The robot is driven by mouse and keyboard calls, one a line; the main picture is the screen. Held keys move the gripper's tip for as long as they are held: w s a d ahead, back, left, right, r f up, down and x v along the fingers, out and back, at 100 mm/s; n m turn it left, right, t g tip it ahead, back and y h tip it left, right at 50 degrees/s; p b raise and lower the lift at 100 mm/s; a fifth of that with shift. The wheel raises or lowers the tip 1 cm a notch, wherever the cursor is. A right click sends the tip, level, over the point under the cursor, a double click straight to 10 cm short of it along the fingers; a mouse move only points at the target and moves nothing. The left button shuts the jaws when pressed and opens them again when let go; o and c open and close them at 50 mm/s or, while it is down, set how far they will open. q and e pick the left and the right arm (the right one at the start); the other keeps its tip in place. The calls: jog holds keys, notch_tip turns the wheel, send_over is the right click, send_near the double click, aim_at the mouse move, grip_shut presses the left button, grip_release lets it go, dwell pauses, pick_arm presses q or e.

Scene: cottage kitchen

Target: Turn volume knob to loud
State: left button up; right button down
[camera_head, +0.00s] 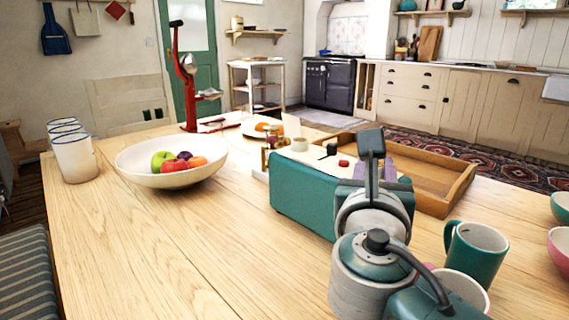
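A teal box-shaped radio (301,202) with a cream top panel (312,158) stands on the wooden table. A dark knob-like part (332,149) and a small red knob (343,163) show on the panel; I cannot tell which is the volume knob, and no markings are readable. My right arm reaches in from the lower right. Its gripper (373,168) is over the radio's right end and seen from behind. The wrist hides the fingertips and part of the radio, so its opening and any contact are unclear. My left gripper is out of view.
A wooden tray (455,192) lies behind and right of the radio. A teal mug (474,255), a second cup (465,288) and bowls stand at right. A fruit bowl (135,168) and white cups (75,160) stand left. The front-left table is clear.

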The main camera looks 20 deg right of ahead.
dwell(0.4)
jog(key=c, duration=0.6)
grip_release()
jog(key=shift+r, duration=0.4)
notch_tip(320, 180, up, 19)
jog(key=p, duration=0.9)
jog(key=shift+p, duration=0.35)
